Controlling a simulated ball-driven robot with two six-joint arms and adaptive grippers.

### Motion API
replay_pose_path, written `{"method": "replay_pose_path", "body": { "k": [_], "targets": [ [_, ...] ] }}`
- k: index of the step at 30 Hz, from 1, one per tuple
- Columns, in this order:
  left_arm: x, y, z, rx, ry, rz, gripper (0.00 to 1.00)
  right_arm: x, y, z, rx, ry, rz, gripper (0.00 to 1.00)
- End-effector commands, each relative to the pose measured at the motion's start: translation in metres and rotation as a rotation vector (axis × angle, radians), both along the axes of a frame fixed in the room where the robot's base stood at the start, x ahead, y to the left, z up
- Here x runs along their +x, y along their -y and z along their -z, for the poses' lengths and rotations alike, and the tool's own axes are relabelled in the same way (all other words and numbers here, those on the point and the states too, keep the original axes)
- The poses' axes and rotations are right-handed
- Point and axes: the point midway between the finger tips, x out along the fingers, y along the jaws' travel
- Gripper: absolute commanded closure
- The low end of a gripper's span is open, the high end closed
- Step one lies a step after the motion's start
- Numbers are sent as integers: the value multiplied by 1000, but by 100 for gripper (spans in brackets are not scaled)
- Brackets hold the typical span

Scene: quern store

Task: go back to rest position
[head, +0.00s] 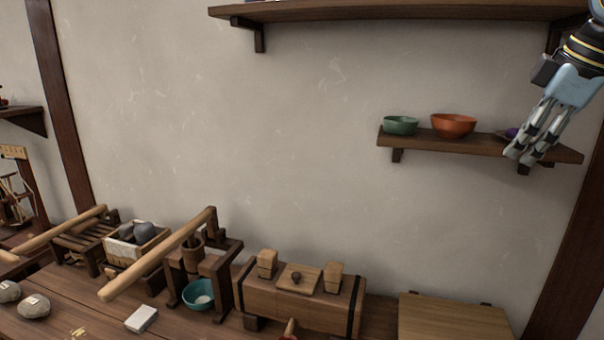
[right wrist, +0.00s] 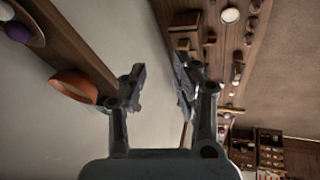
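My right gripper (head: 521,154) hangs at the upper right of the head view, fingers pointing down and left. It is in front of the right end of the small wall shelf (head: 455,143). In the right wrist view its fingers (right wrist: 160,78) stand apart with nothing between them, so it is open and empty. I cannot tell from the head view whether the gripper touches the shelf. My left gripper is in neither view.
The shelf holds a green bowl (head: 400,125), an orange bowl (head: 454,125) and a purple item (head: 512,132) partly hidden by my gripper. A longer shelf (head: 400,11) is above. Below, the bench holds a wooden chest (head: 300,305), a teal bowl (head: 198,294) and a white block (head: 141,319).

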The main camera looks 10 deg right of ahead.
Motion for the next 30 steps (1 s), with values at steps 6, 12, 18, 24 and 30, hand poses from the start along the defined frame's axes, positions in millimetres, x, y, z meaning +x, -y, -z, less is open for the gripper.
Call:
{"method": "replay_pose_path", "body": {
  "k": [6, 12, 18, 24, 30],
  "targets": [
    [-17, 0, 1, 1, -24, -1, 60, -21, -47, 84, 26, -42, 59, 70],
    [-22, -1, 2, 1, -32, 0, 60, -89, -115, 185, 97, -78, 217, 70],
    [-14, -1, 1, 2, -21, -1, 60, -162, -153, 231, 154, -87, 415, 70],
    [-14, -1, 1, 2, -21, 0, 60, -219, -168, 246, 179, -95, 592, 70],
    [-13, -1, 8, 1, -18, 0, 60, -254, -169, 267, 178, -98, 729, 70]
  ]
}}
